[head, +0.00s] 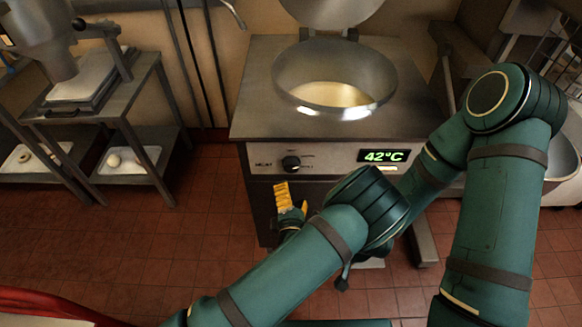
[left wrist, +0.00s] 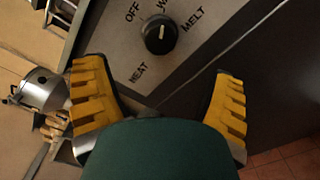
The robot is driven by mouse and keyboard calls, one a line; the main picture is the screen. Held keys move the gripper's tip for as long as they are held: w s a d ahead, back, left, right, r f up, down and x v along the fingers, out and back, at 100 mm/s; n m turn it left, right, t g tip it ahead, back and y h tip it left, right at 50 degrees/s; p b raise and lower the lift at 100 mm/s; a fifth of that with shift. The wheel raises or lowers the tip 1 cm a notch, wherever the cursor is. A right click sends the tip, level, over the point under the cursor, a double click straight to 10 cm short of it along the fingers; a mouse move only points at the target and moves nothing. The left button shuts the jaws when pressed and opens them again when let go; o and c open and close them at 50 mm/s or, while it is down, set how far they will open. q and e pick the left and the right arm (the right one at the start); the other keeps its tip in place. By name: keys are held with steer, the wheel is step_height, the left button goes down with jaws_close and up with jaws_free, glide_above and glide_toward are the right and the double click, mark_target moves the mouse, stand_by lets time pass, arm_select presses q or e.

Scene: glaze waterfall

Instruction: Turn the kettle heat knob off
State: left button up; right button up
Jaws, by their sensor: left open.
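The steel kettle (head: 335,70) stands open with pale liquid inside. Its black heat knob (head: 291,162) is on the front panel, left of the display (head: 383,156) reading 42°C. In the left wrist view the knob (left wrist: 160,38) is ringed by the labels OFF, one starting with W, MELT and HEAT. Its short white mark tilts up and slightly right; the exact setting is hard to tell. My left gripper (head: 293,198) is open and empty, just below the panel. In the left wrist view its yellow fingers (left wrist: 155,82) are wide apart, with the knob beyond them, untouched. My right gripper is hidden.
My right arm bends across the right side, close to the kettle stand's right edge. A steel side table (head: 125,105) with trays stands at the left.

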mark_target(291, 169)
arm_select(q)
steer(key=w+b, duration=0.1)
steer(key=w, duration=0.9)
steer(key=shift+s, duration=0.1)
steer(key=c, duration=1.3)
steer(key=shift+o, duration=0.2)
steer(key=shift+n, duration=0.4)
steer(key=n+p, duration=0.1)
steer(key=n, duration=1)
steer(key=shift+r, duration=0.1)
